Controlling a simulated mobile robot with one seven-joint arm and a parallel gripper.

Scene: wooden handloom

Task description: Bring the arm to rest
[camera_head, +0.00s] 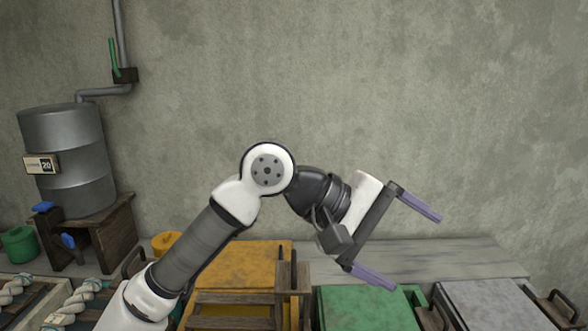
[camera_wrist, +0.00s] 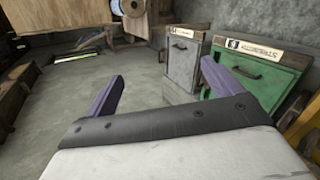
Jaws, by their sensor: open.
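My gripper (camera_head: 405,245) is raised in front of the grey wall, above the bench and boxes in the head view. Its two purple fingers are wide apart with nothing between them. My arm is bent at the elbow and reaches to the right. In the wrist view my gripper (camera_wrist: 163,88) is also open, with bare grey floor visible beyond the fingers. It touches nothing that I can see.
Below my gripper stand a green box (camera_head: 365,308), a grey box (camera_head: 490,305) and a yellow box (camera_head: 240,265). A metal barrel (camera_head: 70,150) sits on a wooden stand at left. Twisted rope (camera_head: 75,300) lies lower left. Wooden loom parts (camera_wrist: 150,20) show in the wrist view.

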